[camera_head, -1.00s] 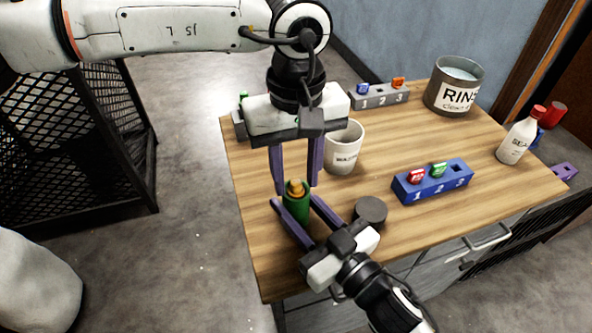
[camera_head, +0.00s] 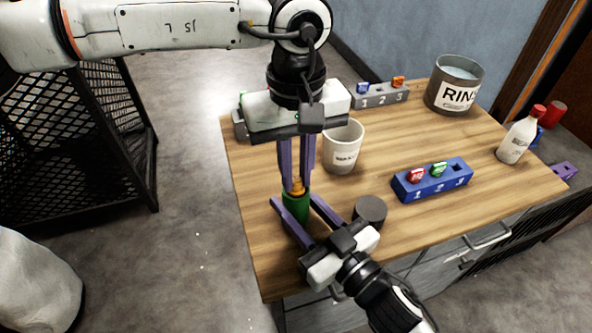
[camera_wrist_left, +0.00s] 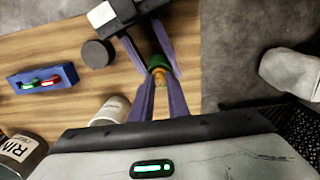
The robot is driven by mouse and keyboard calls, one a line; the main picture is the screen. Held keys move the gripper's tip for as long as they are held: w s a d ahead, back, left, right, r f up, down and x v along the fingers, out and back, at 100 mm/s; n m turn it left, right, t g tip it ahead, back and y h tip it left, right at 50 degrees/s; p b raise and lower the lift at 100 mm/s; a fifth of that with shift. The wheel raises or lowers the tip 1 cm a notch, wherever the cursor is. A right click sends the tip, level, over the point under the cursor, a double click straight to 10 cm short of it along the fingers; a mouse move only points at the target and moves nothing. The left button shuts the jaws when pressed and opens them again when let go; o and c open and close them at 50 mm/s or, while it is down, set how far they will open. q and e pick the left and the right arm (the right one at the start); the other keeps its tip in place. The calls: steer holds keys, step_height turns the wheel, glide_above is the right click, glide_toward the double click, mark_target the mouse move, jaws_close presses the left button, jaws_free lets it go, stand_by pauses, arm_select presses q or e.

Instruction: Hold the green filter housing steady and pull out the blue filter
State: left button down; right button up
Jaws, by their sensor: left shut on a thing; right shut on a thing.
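The green filter housing (camera_head: 296,208) stands upright near the left edge of the wooden table; it also shows in the left wrist view (camera_wrist_left: 155,61). An orange knob (camera_head: 297,188) sticks up from its top. No blue filter shows in the housing; its inside is hidden. My right gripper (camera_head: 294,200) is shut around the housing, one finger on each side, from the front right. My left gripper (camera_head: 297,184) points down from above and is shut on the orange knob, its fingers close together; the knob also shows in the left wrist view (camera_wrist_left: 159,75).
A white mug (camera_head: 343,150) stands just behind the housing, and a dark round disc (camera_head: 370,211) lies to its right. A blue numbered rack (camera_head: 433,184), grey numbered rack (camera_head: 381,97), rinse bucket (camera_head: 455,88) and white bottle (camera_head: 518,140) stand farther right and back.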

arm_select(q)
steer(key=shift+r, duration=0.5)
step_height(320, 180, up, 11)
steer(key=shift+f, duration=0.15)
stand_by(1.7)
arm_select(e)
steer(key=o, duration=1.4)
